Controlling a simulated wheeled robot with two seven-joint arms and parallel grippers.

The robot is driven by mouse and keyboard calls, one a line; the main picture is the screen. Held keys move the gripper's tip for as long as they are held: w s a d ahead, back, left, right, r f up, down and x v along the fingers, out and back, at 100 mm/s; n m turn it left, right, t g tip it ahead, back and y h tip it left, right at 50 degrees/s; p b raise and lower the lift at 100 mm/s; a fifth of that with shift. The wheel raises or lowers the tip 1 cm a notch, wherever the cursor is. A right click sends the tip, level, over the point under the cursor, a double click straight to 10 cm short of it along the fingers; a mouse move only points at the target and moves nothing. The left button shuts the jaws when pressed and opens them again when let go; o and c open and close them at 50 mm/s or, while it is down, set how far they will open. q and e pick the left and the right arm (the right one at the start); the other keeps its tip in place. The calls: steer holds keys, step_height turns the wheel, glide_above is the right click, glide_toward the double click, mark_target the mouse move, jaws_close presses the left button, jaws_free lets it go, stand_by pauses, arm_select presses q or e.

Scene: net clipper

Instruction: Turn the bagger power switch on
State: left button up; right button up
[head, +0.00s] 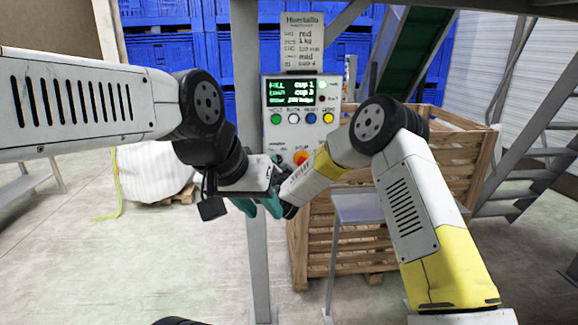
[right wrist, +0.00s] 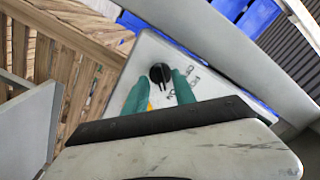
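The bagger control panel (head: 293,100) is a pale box on a grey post, with a lit green-text screen. In the right wrist view, a black rotary knob (right wrist: 160,73) sits on the pale panel face (right wrist: 165,52), with dark lettering beside it that I cannot read. My right gripper (right wrist: 161,91) is open, its teal fingers on either side just below the knob; I cannot tell whether they touch it. In the head view the right gripper is mostly hidden behind the left wrist. My left gripper (head: 258,207) is open and empty, below the panel.
A wooden crate (head: 345,240) stands right behind the post. Metal stairs (head: 530,165) are at the right, blue bins (head: 160,55) at the back.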

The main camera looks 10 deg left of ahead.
steer(key=v, duration=0.7)
steer(key=shift+s, duration=0.4)
steer(key=shift+d+r, duration=0.1)
steer(key=shift+d, duration=0.05)
